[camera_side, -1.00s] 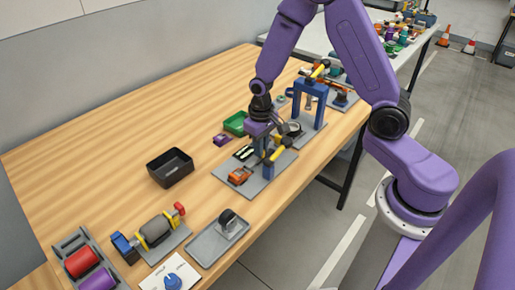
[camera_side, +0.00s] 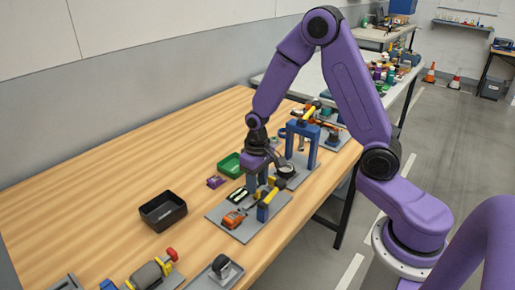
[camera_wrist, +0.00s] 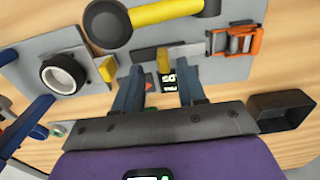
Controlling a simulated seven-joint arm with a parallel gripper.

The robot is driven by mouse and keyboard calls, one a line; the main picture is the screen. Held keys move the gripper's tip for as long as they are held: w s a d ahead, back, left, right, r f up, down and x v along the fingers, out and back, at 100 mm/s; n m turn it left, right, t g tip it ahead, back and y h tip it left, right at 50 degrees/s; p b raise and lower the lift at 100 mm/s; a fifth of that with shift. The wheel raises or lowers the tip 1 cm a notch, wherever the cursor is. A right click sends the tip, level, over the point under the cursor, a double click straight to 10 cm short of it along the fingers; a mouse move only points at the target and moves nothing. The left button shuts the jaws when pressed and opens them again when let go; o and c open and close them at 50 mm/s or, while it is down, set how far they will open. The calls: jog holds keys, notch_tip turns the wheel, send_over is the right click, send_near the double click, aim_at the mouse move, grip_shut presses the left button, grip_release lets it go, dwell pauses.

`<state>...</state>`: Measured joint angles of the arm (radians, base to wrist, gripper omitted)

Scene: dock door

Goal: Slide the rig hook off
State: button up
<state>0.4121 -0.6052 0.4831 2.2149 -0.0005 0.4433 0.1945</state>
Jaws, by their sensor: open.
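My gripper (camera_side: 258,178) points down over a grey plate (camera_side: 228,232) on the wooden bench. In the wrist view, my gripper (camera_wrist: 160,88) has its two blue fingers apart, with a gap between them. A dark slide-like part with a yellowish block (camera_wrist: 180,55) and a small black display (camera_wrist: 172,82) shows at and beyond this gap. I cannot tell if the fingers touch it. I cannot surely pick out the rig hook. An orange part (camera_side: 234,219) sits on the plate, and a yellow bar (camera_side: 269,196) tops a blue post beside my gripper.
The yellow bar (camera_wrist: 165,12) with dark ends lies close beyond the fingers. A dark ring (camera_wrist: 63,74) is to the left. A black bin (camera_side: 163,211), a green tray (camera_side: 230,163) and a blue frame (camera_side: 303,132) stand around.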

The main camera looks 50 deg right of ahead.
notch_tip(320, 180, up, 16)
jog(key=shift+f, duration=0.25)
dwell(0.4)
jog(key=s+a+f+n, duration=0.1)
jog(key=s+n, duration=0.5)
jog(key=s, duration=0.6)
jog(key=s+a+f+n, duration=0.1)
jog(key=s+a+n, duration=0.3)
jog(key=s, duration=0.9)
jog(key=n, duration=0.2)
jog(key=shift+n, duration=0.3)
